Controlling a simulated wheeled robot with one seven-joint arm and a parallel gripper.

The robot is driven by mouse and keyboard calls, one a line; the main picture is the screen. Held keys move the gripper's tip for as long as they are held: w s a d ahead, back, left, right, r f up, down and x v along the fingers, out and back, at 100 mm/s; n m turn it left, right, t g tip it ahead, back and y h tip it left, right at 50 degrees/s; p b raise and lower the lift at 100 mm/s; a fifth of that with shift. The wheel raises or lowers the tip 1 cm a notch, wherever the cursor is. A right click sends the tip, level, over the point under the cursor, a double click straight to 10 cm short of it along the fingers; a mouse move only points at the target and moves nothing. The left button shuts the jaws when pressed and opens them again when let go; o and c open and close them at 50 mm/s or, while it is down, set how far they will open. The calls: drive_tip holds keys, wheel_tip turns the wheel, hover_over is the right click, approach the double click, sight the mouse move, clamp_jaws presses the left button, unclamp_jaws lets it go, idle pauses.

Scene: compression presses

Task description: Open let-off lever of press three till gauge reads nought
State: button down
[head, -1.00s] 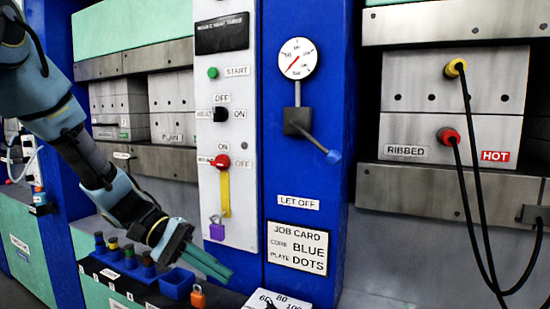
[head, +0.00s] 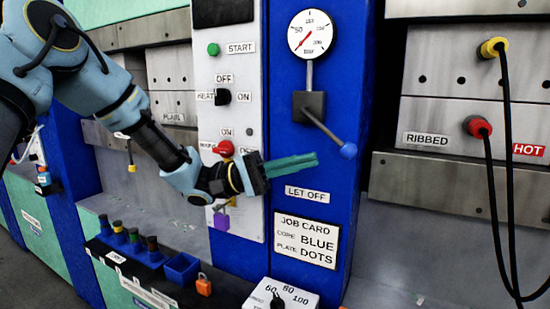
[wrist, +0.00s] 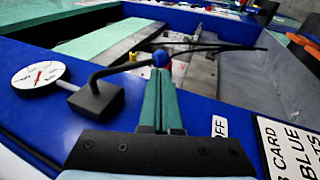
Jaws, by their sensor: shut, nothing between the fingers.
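The let-off lever is a grey rod (head: 322,127) with a blue knob (head: 348,150), slanting down to the right from a dark block (head: 309,106) on the blue post. The round white gauge (head: 312,34) sits above it; its red needle points to the lower left, and the small figures are hard to read. My gripper (head: 316,160) is shut and empty, its teal fingers pointing right, with tips just left of the knob and slightly lower. In the wrist view the knob (wrist: 161,58) appears just beyond the fingertips (wrist: 160,78); contact cannot be told.
A LET OFF label (head: 307,194) and a job card (head: 306,240) are below the lever. A white control panel (head: 228,120) with a red switch is behind my wrist. Yellow (head: 492,48) and red (head: 478,127) plugs with hanging black cables are at right.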

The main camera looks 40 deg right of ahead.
sight(341, 146)
drive_tip(key=shift+p+x, duration=0.65)
drive_tip(key=shift+x, duration=1.2)
drive_tip(key=shift+f, duration=0.1)
drive_tip(key=shift+s+d+r+n+g+h+b, duration=0.2)
drive_tip(key=shift+s+r+g+h+b, duration=0.2)
drive_tip(key=shift+s+r+g+b, duration=0.25)
drive_tip(key=shift+s+d+r+n+g+h+b, duration=0.2)
drive_tip(key=shift+s+r+g+h+b, duration=0.25)
drive_tip(key=shift+b, duration=0.35)
drive_tip(key=shift+f, duration=0.1)
